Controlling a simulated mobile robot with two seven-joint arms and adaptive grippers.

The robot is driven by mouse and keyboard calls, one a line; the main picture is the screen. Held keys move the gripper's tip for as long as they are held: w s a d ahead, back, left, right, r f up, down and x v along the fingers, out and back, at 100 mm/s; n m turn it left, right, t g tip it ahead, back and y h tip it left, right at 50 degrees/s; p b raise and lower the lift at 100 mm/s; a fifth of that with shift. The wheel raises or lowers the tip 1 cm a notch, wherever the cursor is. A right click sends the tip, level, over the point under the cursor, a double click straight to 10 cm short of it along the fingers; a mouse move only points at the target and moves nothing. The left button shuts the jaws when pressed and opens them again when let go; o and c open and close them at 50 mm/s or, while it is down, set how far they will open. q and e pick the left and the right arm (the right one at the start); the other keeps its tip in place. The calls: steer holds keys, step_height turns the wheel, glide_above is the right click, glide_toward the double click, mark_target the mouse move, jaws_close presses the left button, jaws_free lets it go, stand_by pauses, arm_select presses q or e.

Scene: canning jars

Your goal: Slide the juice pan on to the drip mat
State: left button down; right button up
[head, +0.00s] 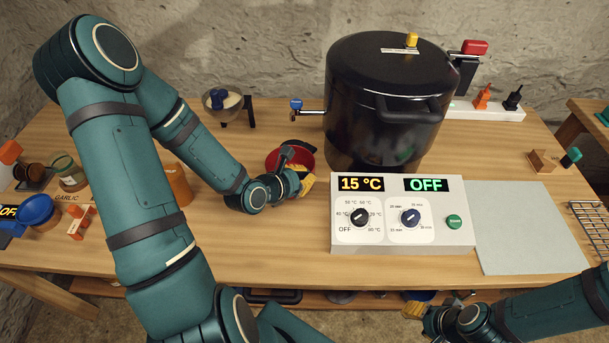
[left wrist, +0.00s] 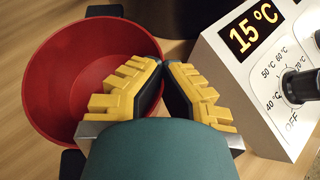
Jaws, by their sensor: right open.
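The juice pan (head: 274,159), red with black handles, stands on the bench left of the big black pot; my left gripper partly covers it. In the left wrist view the red pan (left wrist: 60,75) looks empty. My left gripper (head: 300,170) is at the pan's right side. Its yellow-padded fingers (left wrist: 163,66) close together at the rim, one over the inside and one outside; the contact itself is mostly hidden. The drip mat, seemingly the flat pale grey sheet (head: 530,225), lies bare at the right. My right gripper (head: 428,316) is open and empty, below the bench's front edge.
The black pot (head: 385,110) and the white control box (head: 400,235), reading 15 °C and OFF, stand between pan and grey sheet. An orange jar (head: 177,184) stands left. A wire rack (head: 590,225) is at the right. Bare wood lies in front of the pan.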

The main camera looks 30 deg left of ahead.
mark_target(306, 150)
arm_select(q)
steer(key=shift+w+r+p, duration=0.1)
steer(key=shift+p, duration=0.25)
steer(key=shift+w+a+p, duration=0.45)
steer(key=shift+w+a, duration=0.1)
steer(key=shift+w, duration=0.3)
steer(key=shift+w+a+p, duration=0.45)
steer(key=shift+w+a, duration=0.1)
steer(key=shift+w, duration=0.3)
steer(key=shift+w+a+p, duration=0.25)
steer(key=shift+w+a, duration=0.15)
steer(key=shift+w, duration=0.3)
steer(key=shift+w+a+p, duration=0.3)
steer(key=shift+w+a, duration=0.15)
steer(key=shift+w, duration=0.2)
steer(key=shift+w+a+p, duration=0.25)
steer(key=shift+w+a, duration=0.15)
steer(key=shift+w, duration=0.3)
steer(key=shift+w+a+p, duration=0.2)
steer(key=shift+w+a, duration=0.4)
steer(key=shift+w, duration=0.35)
steer(key=shift+w+a+p, duration=0.2)
steer(key=shift+w+a, duration=0.35)
steer(key=shift+w, duration=0.4)
steer(key=shift+f, duration=0.4)
steer(key=shift+f, duration=0.25)
steer(key=c, duration=1.1)
jaws_free()
steer(key=shift+o, duration=0.2)
